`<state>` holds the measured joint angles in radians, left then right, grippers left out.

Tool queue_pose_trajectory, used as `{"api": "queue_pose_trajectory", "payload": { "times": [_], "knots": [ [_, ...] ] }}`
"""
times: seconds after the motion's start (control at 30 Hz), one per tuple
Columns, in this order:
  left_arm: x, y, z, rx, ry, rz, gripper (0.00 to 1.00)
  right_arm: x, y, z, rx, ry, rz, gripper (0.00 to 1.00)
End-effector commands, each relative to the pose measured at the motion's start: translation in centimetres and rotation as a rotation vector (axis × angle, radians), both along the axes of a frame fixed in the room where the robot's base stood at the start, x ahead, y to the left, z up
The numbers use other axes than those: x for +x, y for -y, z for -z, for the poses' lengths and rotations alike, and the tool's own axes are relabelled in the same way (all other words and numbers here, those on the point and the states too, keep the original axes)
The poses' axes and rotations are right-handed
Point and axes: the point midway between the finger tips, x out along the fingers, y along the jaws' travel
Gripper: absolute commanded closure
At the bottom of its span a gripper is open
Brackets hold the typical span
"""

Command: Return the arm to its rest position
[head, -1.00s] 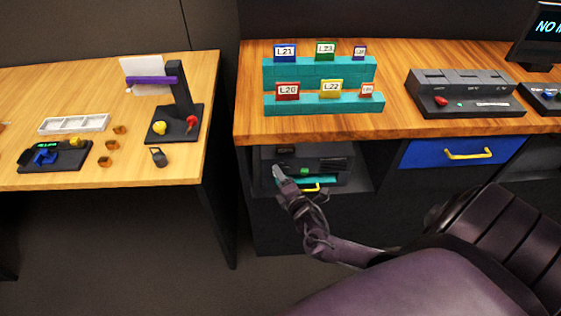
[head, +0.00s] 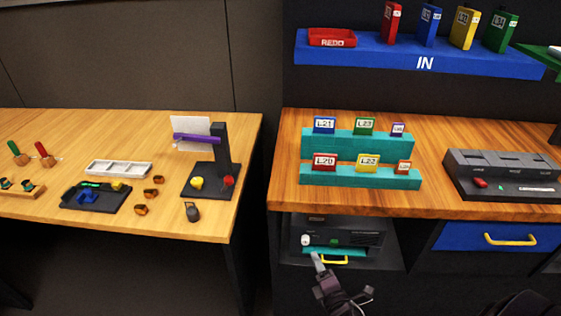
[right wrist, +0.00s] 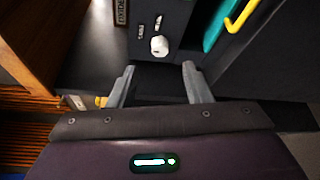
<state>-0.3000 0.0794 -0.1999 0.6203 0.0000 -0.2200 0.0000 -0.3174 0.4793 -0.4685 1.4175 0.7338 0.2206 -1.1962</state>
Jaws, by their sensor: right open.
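My right gripper (head: 318,260) is low in the head view, in front of the open bay under the wooden desk. In the right wrist view its two grey fingers (right wrist: 158,72) are apart with nothing between them. Beyond them is a dark device (head: 360,240) with a white knob (head: 305,240), a small green light and a yellow handle (head: 334,260) on a teal part. The knob (right wrist: 159,46) also shows just past the fingertips in the wrist view, apart from them. My left gripper is out of view.
The wooden desk (head: 460,130) overhangs the bay, with a teal card stand (head: 340,178) on top. A blue drawer (head: 460,237) is to the right. A lighter table (head: 60,225) with small devices stands left. Floor space lies between them.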

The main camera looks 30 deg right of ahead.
Motion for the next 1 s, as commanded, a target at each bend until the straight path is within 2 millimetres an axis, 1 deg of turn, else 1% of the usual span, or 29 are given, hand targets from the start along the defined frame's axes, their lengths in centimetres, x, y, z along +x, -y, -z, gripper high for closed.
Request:
{"api": "queue_pose_trajectory", "payload": {
  "times": [0.13,0.2,0.27,0.37,0.4,0.47,0.5,0.57,0.6,0.67,0.7,0.77,0.8,0.9,1.0],
  "knots": [
    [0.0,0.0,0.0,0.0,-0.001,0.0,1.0,0.0,0.0,0.1,0.003,-0.002,0.001,0.55],
    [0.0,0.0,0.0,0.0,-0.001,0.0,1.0,-0.2,0.1,1.0,0.026,-0.022,0.008,0.55],
    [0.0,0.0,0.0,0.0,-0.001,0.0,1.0,-0.7,0.4,2.7,0.074,-0.059,0.024,0.55],
    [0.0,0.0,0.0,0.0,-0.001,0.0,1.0,-2.6,0.9,7.6,0.22,-0.171,0.084,0.55],
    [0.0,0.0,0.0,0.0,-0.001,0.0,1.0,-3.8,1.1,10.2,0.297,-0.227,0.122,0.55],
    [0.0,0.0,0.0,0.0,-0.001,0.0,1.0,-6.1,1.1,14.2,0.423,-0.319,0.192,0.55],
    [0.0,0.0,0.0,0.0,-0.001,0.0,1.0,-7.9,1.0,16.7,0.507,-0.377,0.246,0.55],
    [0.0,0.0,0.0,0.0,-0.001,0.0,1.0,-10.9,0.5,20.3,0.631,-0.464,0.335,0.55],
    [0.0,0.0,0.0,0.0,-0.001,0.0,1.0,-13.1,0.0,22.5,0.709,-0.519,0.396,0.55],
    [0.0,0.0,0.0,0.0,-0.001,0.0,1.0,-16.5,-0.9,25.4,0.822,-0.598,0.499,0.55],
    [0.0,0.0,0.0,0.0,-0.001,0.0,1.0,-18.9,-1.8,27.2,0.893,-0.648,0.569,0.55],
    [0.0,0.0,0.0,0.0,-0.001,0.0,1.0,-22.4,-3.2,29.4,0.991,-0.716,0.676,0.55],
    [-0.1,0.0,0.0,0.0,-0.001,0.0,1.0,-24.6,-4.2,30.6,1.047,-0.757,0.745,0.55],
    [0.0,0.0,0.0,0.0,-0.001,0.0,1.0,-29.5,-6.5,32.6,1.158,-0.84,0.898,0.55],
    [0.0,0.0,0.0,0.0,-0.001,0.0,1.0,-32.8,-8.3,33.6,1.227,-0.893,1.01,0.55]
  ]
}}
